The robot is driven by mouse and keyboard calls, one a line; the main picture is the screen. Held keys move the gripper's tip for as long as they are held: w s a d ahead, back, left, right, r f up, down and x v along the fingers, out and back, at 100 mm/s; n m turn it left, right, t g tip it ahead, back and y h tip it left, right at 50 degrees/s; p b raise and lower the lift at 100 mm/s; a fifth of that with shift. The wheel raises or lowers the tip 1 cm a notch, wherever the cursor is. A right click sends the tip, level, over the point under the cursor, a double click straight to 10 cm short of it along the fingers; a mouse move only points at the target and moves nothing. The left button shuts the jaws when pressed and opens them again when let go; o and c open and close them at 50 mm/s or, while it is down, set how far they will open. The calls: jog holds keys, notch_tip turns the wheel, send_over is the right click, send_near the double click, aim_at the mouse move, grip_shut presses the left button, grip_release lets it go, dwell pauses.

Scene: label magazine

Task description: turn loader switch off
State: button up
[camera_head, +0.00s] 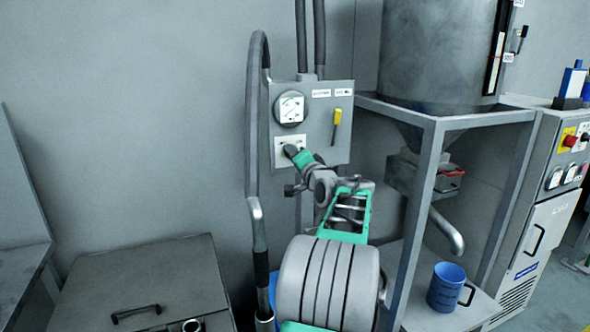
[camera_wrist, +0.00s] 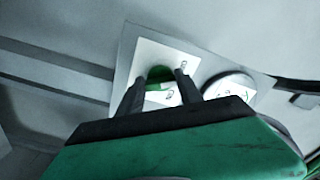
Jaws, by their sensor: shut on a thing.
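The loader switch is a green knob (camera_wrist: 158,73) on a white label plate in the wrist view. The same white plate (camera_head: 283,141) shows in the head view, low on a grey wall box (camera_head: 318,145). My gripper (camera_wrist: 160,88) has one finger on each side of the knob and is shut on it. In the head view my gripper (camera_head: 293,152) reaches up to the plate and hides the knob there. I cannot tell which setting the knob points to.
A round gauge (camera_head: 290,107) sits above the switch plate, and a yellow-handled lever (camera_head: 337,117) is to the right. A grey hose (camera_head: 253,120) runs down the box's left side. A hopper frame (camera_head: 428,175) and a blue mug (camera_head: 446,287) stand right.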

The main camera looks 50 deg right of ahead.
jog(key=shift+f+n+b, duration=0.25)
jog(key=shift+n+b, duration=0.95)
jog(key=o, duration=1.4)
jog(key=shift+r, duration=0.15)
jog(key=shift+c, duration=0.2)
jog(key=shift+s, duration=0.1)
jog(key=v, duration=0.7)
jog(key=shift+s+a+b, duration=0.2)
jog(key=shift+s+b, duration=0.1)
jog(key=shift+b, duration=0.15)
